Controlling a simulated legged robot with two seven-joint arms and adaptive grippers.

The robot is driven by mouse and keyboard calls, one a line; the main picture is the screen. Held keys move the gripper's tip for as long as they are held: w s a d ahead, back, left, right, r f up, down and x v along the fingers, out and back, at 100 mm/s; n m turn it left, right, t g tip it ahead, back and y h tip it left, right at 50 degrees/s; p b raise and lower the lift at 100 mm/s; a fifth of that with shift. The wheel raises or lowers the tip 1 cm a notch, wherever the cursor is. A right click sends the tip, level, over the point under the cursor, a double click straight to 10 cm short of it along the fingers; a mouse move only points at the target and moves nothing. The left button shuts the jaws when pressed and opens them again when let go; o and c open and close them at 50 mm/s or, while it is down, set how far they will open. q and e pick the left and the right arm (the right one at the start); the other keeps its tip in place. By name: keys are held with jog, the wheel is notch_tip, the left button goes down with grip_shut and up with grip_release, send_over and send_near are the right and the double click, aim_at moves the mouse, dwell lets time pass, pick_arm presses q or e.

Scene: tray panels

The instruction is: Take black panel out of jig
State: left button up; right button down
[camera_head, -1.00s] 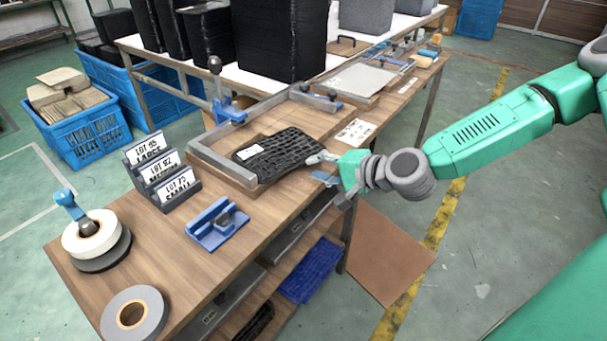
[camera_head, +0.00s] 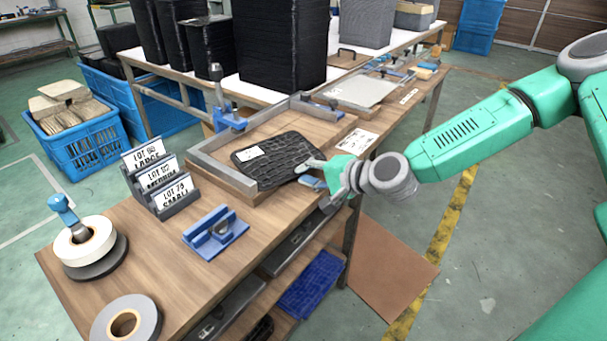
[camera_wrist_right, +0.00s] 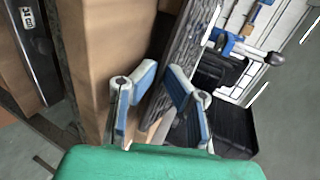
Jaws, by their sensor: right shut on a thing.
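The black panel (camera_head: 274,160) has a ribbed, quilted surface and a white label. It is over the front right part of the wooden jig (camera_head: 235,180), which has a grey metal L-shaped fence. The panel looks tilted, its label side visible; whether its far edge touches the jig I cannot tell. My right gripper (camera_head: 314,172) is shut on the panel's right edge. In the right wrist view the panel (camera_wrist_right: 180,62) runs between the blue-and-white fingers (camera_wrist_right: 160,100). My left gripper is not in view.
A blue toggle clamp (camera_head: 228,112) stands at the jig's back left. A lot-sign holder (camera_head: 165,185), a blue fixture (camera_head: 215,232) and tape rolls (camera_head: 88,243) occupy the table's left part. A printed card (camera_head: 357,140) lies right of the jig. Black stacks stand on the table behind.

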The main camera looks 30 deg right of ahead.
jog(key=shift+d+r+p, duration=0.2)
jog(key=shift+r+p, duration=0.95)
jog(key=shift+r, duration=0.1)
jog(key=shift+s, duration=0.1)
jog(key=shift+f, duration=0.1)
jog(key=p+v, duration=1)
jog(key=v, duration=0.4)
jog(key=shift+s+d+f, duration=0.2)
jog(key=shift+s+f, duration=0.05)
jog(key=shift+s, duration=0.2)
